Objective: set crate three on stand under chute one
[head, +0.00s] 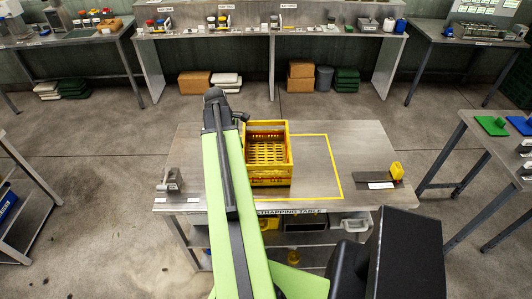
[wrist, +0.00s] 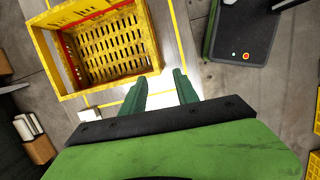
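A yellow slatted crate (head: 267,150) stands upright on the strapping table (head: 365,150), inside a yellow taped outline. It looks empty, and no number on it is readable. My arm runs up past its left side in the head view, and the fingers are hidden there. In the wrist view my gripper (wrist: 160,80) is open, its two green fingers apart at the lower right corner of the crate (wrist: 112,50). I cannot tell whether they touch the crate or straddle its wall. No stand or chute is recognisable in either view.
A grey metal tool (head: 171,180) lies on the table's left end. A dark plate with a yellow part (head: 396,170) sits at its right. Another table (head: 490,150) stands at the right, and benches line the back. Open concrete floor lies between them.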

